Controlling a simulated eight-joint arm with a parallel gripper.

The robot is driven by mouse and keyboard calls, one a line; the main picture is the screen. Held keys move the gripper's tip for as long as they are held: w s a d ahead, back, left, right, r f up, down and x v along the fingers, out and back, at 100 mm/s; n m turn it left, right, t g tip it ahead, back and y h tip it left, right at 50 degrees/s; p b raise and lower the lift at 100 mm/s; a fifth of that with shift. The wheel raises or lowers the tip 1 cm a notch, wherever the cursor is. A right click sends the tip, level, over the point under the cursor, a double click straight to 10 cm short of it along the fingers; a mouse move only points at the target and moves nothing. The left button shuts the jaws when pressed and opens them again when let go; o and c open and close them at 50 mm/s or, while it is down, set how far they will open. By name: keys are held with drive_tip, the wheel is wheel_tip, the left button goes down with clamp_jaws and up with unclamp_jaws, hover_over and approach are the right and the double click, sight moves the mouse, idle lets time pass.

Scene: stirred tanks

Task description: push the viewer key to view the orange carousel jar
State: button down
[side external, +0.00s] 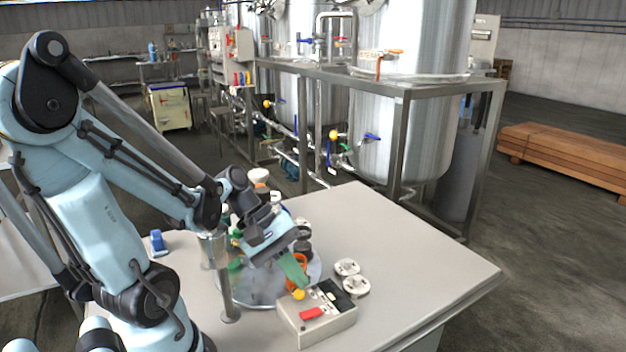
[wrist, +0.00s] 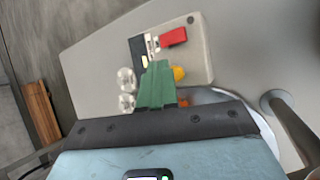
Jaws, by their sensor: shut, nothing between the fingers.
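The control box (side external: 318,318) sits near the table's front edge. It has a red key (side external: 312,313), a yellow knob (side external: 298,294), a dark panel (side external: 333,289) and small pale keys. The wrist view also shows the red key (wrist: 173,37), yellow knob (wrist: 179,73) and pale keys (wrist: 151,43). My gripper (side external: 301,283) has green fingers, shut and empty, tips down over the box's rear edge by the yellow knob. In the wrist view the fingertips (wrist: 158,65) cover part of the box; contact cannot be told. The orange jar (side external: 291,284) stands on the carousel, partly hidden behind my fingers.
The round grey carousel plate (side external: 258,290) holds several jars, partly hidden by my arm. A metal post (side external: 229,295) stands at its left. Two round pale pieces (side external: 352,277) lie right of the box. A blue item (side external: 157,241) is farther left. The table's right side is clear.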

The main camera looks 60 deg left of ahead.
sight(297, 292)
drive_tip(key=shift+f, duration=0.15)
drive_tip(key=shift+f, duration=0.3)
drive_tip(key=shift+f, duration=0.45)
idle(0.9)
drive_tip(key=shift+r, duration=0.9)
drive_tip(key=shift+r, duration=2.5)
